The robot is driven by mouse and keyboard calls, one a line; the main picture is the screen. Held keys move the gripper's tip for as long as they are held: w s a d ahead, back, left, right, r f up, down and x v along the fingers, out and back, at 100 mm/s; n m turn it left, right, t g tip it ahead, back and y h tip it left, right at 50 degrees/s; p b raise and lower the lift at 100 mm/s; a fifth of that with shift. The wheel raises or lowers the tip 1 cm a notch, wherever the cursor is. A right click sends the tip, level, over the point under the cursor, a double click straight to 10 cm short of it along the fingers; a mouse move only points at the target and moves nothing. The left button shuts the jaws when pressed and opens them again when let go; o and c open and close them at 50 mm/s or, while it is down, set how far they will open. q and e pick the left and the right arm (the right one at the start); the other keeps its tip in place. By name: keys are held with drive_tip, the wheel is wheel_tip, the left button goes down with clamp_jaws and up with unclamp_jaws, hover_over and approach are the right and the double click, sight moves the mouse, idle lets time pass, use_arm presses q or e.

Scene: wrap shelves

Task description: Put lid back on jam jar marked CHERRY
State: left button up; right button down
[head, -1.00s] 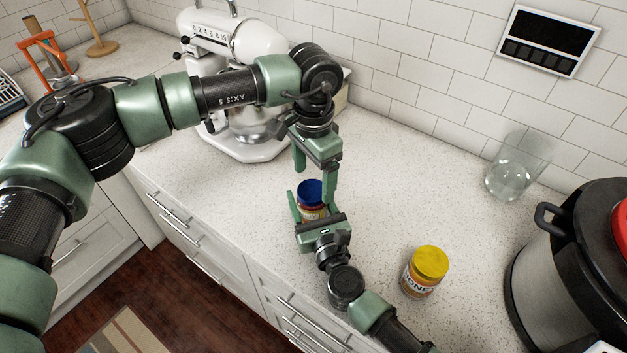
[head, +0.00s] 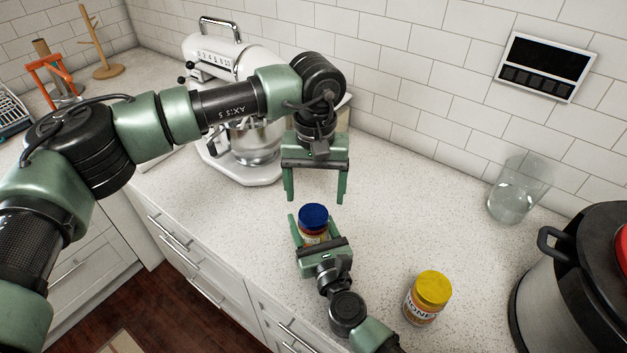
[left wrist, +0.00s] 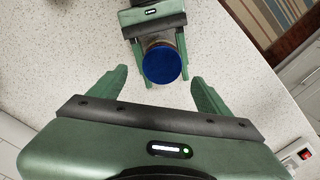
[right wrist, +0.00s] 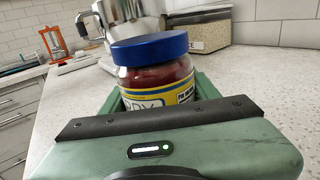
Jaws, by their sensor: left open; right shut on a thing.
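The jam jar (right wrist: 158,78) has dark red contents and a label of which "RRY" can be read. Its blue lid (head: 314,216) sits level on top; the lid also shows in the left wrist view (left wrist: 162,64) and the right wrist view (right wrist: 150,48). My right gripper (head: 314,238) is shut around the jar's body, and the jar is upright at the counter. My left gripper (head: 315,198) is open and empty, above and behind the lid, fingers pointing down and apart from it. Whether the lid is screwed tight cannot be told.
A yellow-lidded jar with a honey label (head: 428,296) stands to the right. A white stand mixer (head: 235,110) is behind my left arm. A glass (head: 515,195) and a large pot (head: 575,285) stand at the right. The middle of the counter (head: 430,200) is clear.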

use_arm(q)
drive_tip(key=n, duration=0.5)
drive_tip(key=shift+r, duration=0.15)
drive_tip(key=n, duration=0.7)
drive_tip(key=shift+r, duration=0.25)
drive_tip(key=n, duration=0.5)
drive_tip(key=shift+r, duration=0.1)
drive_tip(key=n, duration=0.4)
drive_tip(key=shift+r+n, duration=0.15)
drive_tip(key=shift+n, duration=0.25)
drive_tip(key=n, duration=0.7)
drive_tip(key=shift+r, duration=0.25)
drive_tip(key=n, duration=0.4)
drive_tip(key=shift+s+a+r+n, duration=0.1)
drive_tip(key=shift+n, duration=0.2)
drive_tip(key=n, duration=0.4)
drive_tip(key=shift+r+n, duration=0.15)
drive_tip(key=shift+n, duration=0.15)
drive_tip(key=n, duration=0.5)
drive_tip(key=shift+r, duration=0.15)
